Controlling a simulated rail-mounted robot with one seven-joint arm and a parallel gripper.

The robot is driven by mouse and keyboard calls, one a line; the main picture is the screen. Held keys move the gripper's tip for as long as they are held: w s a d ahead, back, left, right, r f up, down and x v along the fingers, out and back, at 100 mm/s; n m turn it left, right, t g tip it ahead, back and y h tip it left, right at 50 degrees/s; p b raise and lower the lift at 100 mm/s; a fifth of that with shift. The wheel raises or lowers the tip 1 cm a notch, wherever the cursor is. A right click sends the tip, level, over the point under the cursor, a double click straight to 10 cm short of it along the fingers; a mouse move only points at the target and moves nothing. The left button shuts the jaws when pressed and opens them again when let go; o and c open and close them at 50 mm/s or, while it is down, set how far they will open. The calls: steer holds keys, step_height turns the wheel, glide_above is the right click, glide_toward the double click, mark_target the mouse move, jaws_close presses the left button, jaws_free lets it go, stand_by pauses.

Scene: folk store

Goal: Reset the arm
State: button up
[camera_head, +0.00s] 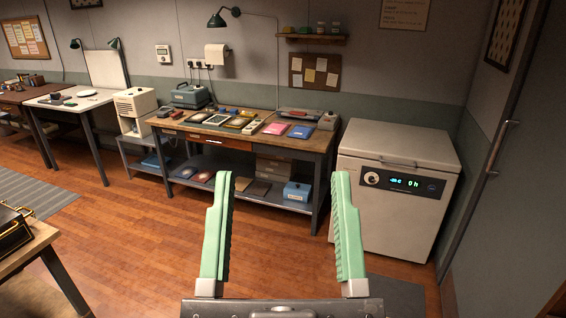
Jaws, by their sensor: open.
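My gripper (285,180) is at the bottom middle of the head view. Its two green ridged fingers point up in the picture and stand wide apart. Nothing is between the fingers; wooden floor and part of the workbench show through the gap. The rest of my arm is out of view below the picture.
A wooden workbench (284,146) with tools, pouches and boxes stands beyond my gripper. A white chest unit (395,205) with a lit display is at right. A table corner (35,244) is at lower left. Wooden floor (130,235) between them is clear.

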step_height(320, 180, up, 28)
steer(key=p, duration=2.6)
steer(key=shift+r+p, duration=0.2)
steer(key=shift+p, duration=0.1)
steer(key=shift+a, duration=0.1)
